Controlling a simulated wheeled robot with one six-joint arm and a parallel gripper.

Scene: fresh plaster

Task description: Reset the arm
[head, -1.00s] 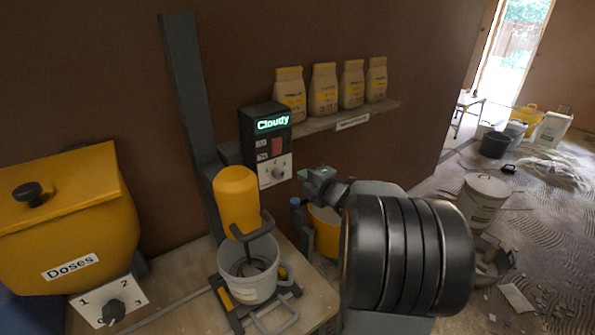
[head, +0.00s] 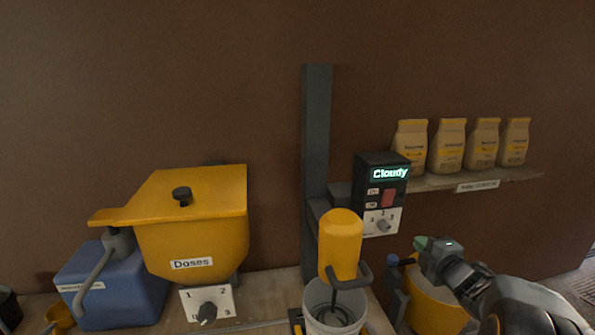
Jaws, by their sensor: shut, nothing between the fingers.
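My gripper (head: 424,244) is at the right in the head view, at the end of my dark arm that comes in from the lower right corner. It is shut and empty, and its fingers look small here. It appears just below and right of the control box (head: 375,165), whose screen reads "Cloudy", and above a yellow bucket (head: 437,310). I cannot tell how far it is from the box. The yellow mixer head (head: 341,243) stands to its left, over a white bucket (head: 318,290) with its stirrer inside.
A yellow hopper (head: 190,235) labelled "Doses" with a numbered dial (head: 207,308) stands at the left, beside a blue container (head: 120,290). Several bags (head: 447,147) stand on a wall shelf (head: 515,180) at the right. A grey post (head: 317,130) rises behind the mixer.

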